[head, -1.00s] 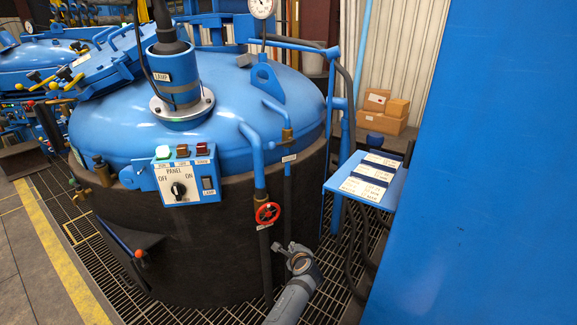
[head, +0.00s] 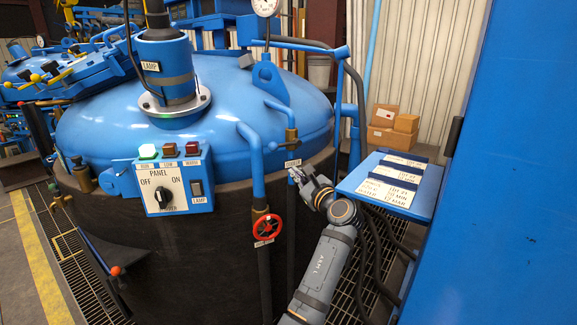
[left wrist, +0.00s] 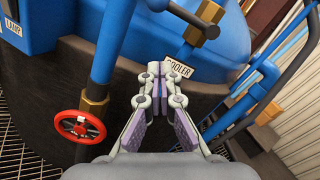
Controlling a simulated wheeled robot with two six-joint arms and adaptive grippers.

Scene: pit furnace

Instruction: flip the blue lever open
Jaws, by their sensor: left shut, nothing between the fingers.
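A blue lever or pipe arm (head: 277,109) slants down to a brass valve (head: 291,135) on the front of the furnace; I take this as the task's lever. In the left wrist view the blue piece (left wrist: 187,14) and its brass body (left wrist: 200,34) are at the top, above a "COOLER" label (left wrist: 180,67). My left gripper (head: 297,174) is shut and empty, just below that valve and label in the head view. In the left wrist view its fingertips (left wrist: 165,72) are beside the label. Contact with the lever does not show. My right gripper is out of view.
A red handwheel (head: 267,228) on a vertical pipe is left of my left gripper. A control panel (head: 175,185) is farther left. A blue sign shelf (head: 420,205) stands close on the right. Hoses hang below it. A large blue surface (head: 500,150) fills the far right.

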